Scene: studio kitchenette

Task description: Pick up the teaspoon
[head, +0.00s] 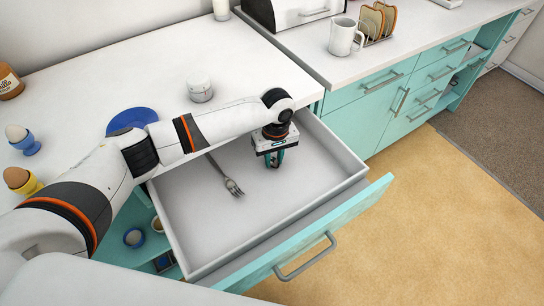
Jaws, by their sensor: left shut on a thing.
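My left gripper (274,159) points down inside the open drawer (321,198), near its back right part. My right gripper is not in view.
The drawer's walls surround the gripper. A mug (343,37) and toast rack (377,24) stand right.

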